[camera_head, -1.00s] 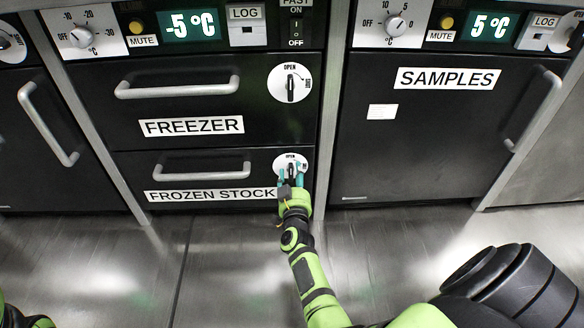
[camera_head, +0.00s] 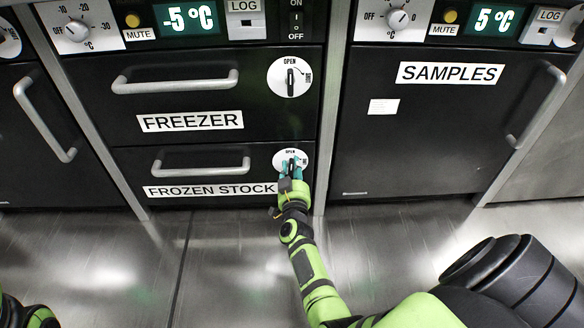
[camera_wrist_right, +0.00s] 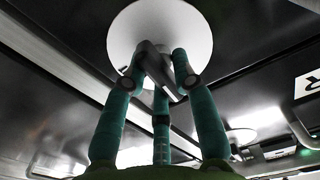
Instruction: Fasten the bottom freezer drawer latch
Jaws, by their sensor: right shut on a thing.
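The bottom freezer drawer (camera_head: 130,165), labelled FROZEN STOCK, is flush with the cabinet front. Its latch (camera_head: 292,153) is a dark knob on a white round dial at the drawer's right end, with OPEN marked at the top. My right gripper (camera_head: 291,168) is at this dial, with its teal fingers shut on the knob. In the right wrist view, the fingers (camera_wrist_right: 160,75) close around the grey latch knob (camera_wrist_right: 153,62), which looks tilted in front of the white disc (camera_wrist_right: 200,35). The fingers partly hide the knob in the head view. My left gripper is not in view; only part of my left arm shows.
The upper FREEZER drawer (camera_head: 225,100) is shut, with its own latch (camera_head: 290,77) upright towards OPEN. The SAMPLES door (camera_head: 400,150) to the right is shut. The metal floor (camera_head: 120,260) in front is clear.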

